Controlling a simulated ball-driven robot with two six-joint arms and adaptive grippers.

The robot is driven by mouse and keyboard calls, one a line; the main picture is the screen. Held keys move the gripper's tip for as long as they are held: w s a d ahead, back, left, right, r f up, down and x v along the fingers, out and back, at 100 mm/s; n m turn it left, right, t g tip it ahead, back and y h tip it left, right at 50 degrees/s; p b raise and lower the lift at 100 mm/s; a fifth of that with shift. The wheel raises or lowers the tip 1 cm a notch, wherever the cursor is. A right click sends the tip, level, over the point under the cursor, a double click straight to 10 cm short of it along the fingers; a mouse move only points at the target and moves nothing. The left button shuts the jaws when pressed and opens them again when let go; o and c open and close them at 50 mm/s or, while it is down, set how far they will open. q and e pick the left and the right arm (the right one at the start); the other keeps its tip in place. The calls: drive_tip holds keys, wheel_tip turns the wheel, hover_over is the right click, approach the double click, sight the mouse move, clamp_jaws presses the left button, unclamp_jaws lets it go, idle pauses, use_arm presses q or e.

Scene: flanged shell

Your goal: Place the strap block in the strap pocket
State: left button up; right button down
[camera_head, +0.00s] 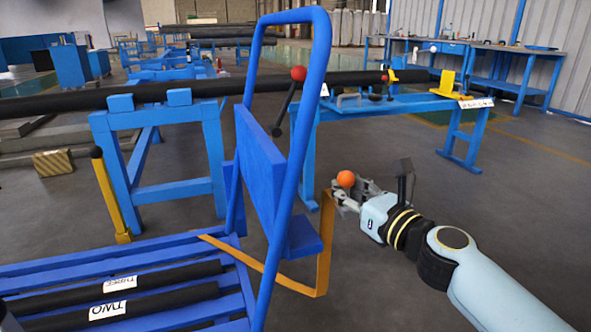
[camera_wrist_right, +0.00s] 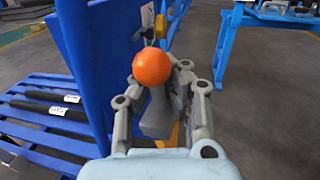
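My right gripper (camera_head: 343,197) is in the middle of the head view, just right of the tall blue frame. Its fingers close from both sides around a small grey piece with an orange ball (camera_head: 345,179), which I take as the strap block; it also shows in the right wrist view (camera_wrist_right: 151,67). An orange-yellow strap (camera_head: 323,255) rises from the low blue rack to the fingertips. The fingers partly hide the grey piece. A blue ledge (camera_head: 302,238) juts from the frame, left of the gripper. I cannot tell which part is the strap pocket. My left gripper is out of view.
The tall blue frame (camera_head: 318,100) stands close beside the gripper, with a red-knobbed lever (camera_head: 299,73). The low blue rack (camera_head: 130,258) holds dark bars labelled TWO and THREE. A blue workbench (camera_head: 390,105) stands behind. The floor behind the right arm is clear.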

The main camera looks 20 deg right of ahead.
drive_tip(key=shift+s+d, duration=0.1)
drive_tip(key=shift+s, duration=0.1)
drive_tip(key=shift+s+d+f, duration=0.1)
drive_tip(key=shift+d+f, duration=0.1)
drive_tip(key=s+d+r+n+g+y, duration=0.25)
drive_tip(key=s+d+r+y, duration=0.2)
drive_tip(key=r, duration=0.35)
drive_tip(key=s+a+r+n+g+y, duration=0.25)
drive_tip(key=s+a+r, duration=0.2)
drive_tip(key=r, duration=0.25)
drive_tip(key=s+a+r+n+g+y, duration=0.2)
drive_tip(key=s+a+r+n+y, duration=0.15)
drive_tip(key=a+r, duration=0.2)
use_arm(q)
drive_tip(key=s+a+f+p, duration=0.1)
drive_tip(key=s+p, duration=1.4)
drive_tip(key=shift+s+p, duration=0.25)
drive_tip(key=shift+p, duration=0.1)
use_arm(e)
wheel_tip(320, 180, up, 10)
drive_tip(key=m+t+h, duration=0.5)
drive_tip(key=shift+s+d+f+h, duration=0.15)
drive_tip(key=shift+s+d+h, duration=0.05)
drive_tip(key=shift+d+h, duration=0.15)
